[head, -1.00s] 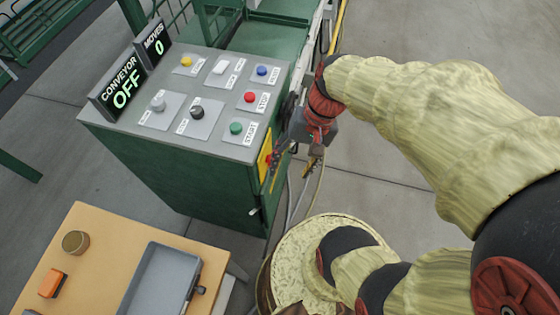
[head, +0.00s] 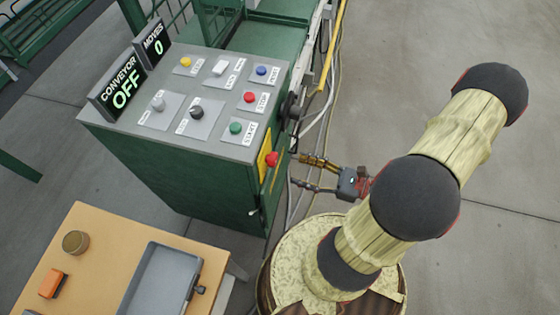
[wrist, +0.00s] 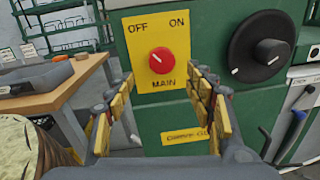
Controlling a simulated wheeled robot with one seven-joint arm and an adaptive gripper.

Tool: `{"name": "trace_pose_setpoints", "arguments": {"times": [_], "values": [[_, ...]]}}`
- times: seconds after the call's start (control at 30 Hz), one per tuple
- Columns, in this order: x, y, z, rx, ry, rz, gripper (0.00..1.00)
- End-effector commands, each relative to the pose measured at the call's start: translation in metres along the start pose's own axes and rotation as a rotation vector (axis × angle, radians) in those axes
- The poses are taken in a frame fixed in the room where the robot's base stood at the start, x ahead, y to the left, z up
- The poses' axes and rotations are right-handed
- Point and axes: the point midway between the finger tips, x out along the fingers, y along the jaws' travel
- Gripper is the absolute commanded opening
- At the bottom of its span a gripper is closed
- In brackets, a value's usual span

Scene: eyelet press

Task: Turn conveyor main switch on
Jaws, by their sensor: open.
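The main switch is a red knob (wrist: 161,61) on a yellow plate (wrist: 151,30) marked OFF, ON and MAIN, on the green cabinet's side. In the wrist view its white mark points up and left, toward OFF. The knob also shows in the head view (head: 271,159). A display (head: 118,88) on the cabinet top reads CONVEYOR OFF. My gripper (wrist: 160,90) is open, its yellow-padded fingers apart on either side of the knob's line, short of the plate. In the head view my gripper (head: 300,172) points left at the cabinet side. Nothing is between the fingers.
A large black dial (wrist: 262,52) sits right of the plate. The cabinet top (head: 215,70) carries several buttons and knobs. A wooden table (head: 85,235) with a grey tray (head: 160,285) stands at lower left. Cables (head: 310,205) hang beside the cabinet.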

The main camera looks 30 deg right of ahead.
Motion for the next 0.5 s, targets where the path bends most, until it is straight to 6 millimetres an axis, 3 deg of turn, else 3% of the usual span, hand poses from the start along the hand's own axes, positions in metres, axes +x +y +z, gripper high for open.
{"name": "trace_pose_setpoints", "arguments": {"times": [0.17, 0.5], "values": [[0.006, -0.001, -0.002, 0.010, -0.010, -0.015, 0.54], [0.045, -0.001, -0.002, 0.006, -0.007, -0.009, 0.54]]}}
